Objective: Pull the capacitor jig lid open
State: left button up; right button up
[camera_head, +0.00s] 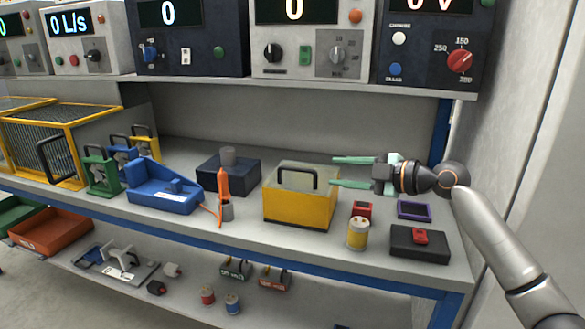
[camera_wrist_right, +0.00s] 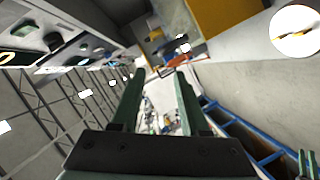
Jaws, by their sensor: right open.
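The capacitor jig seems to be the yellow box (camera_head: 300,212) in the middle of the bench. Its grey lid (camera_head: 272,177) looks shut and carries a black arched handle (camera_head: 297,170). My right gripper (camera_head: 333,171) is open and empty beside the lid's right end, its green fingers pointing left towards the handle. The handle is not between the fingers; whether a finger touches the lid I cannot tell. In the right wrist view the open fingers (camera_wrist_right: 158,65) have nothing between them, and a yellow surface (camera_wrist_right: 225,15) shows at the top.
A yellow-topped can (camera_head: 358,233), a red block (camera_head: 361,209), a purple tray (camera_head: 414,210) and a black box (camera_head: 419,244) stand right of the jig. An orange tool (camera_head: 223,182) and a dark blue box (camera_head: 228,178) stand left. A shelf of meters (camera_head: 300,77) hangs above.

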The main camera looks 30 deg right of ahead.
aim_at(303, 169)
jog(key=p+x, duration=0.1)
jog(key=x, duration=0.9)
jog(key=shift+w+a+f, duration=0.1)
jog(key=shift+w, duration=0.05)
jog(key=shift+w+a+f, duration=0.25)
jog(key=shift+w, duration=0.4)
pick_arm(q)
jog(key=s+f+g, duration=0.2)
jog(key=s+f, duration=0.1)
jog(key=shift+d, duration=0.2)
pick_arm(e)
grip_shut()
